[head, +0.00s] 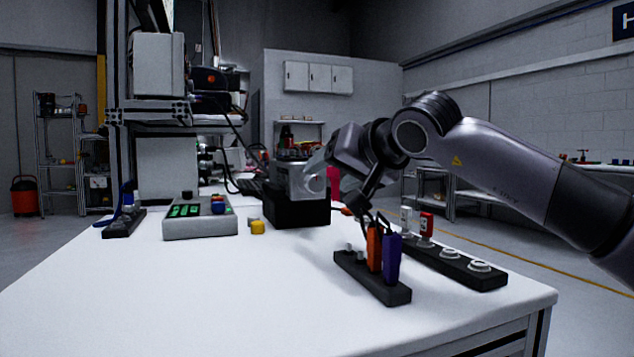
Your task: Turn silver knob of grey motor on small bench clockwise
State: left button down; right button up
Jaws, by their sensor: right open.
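The grey motor (287,178) sits on a small black bench (296,209) towards the back of the white table. Its round silver knob (316,183) is on the side facing right. My right gripper (326,166) reaches in from the right, with its fingers close to the knob. It is open. The fingers partly cover the motor's right end, and I cannot tell whether they touch the knob. My left gripper is not in view.
A black holder (372,279) with orange and purple tools stands at the front right, beside a black strip (452,266) with sockets. A grey control box (200,222) and a yellow button (257,227) are left of the motor. The front left table (170,300) is clear.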

aim_at(318, 181)
jog(key=shift+x, duration=2.65)
jog(key=shift+c, duration=0.2)
jog(key=c, duration=1)
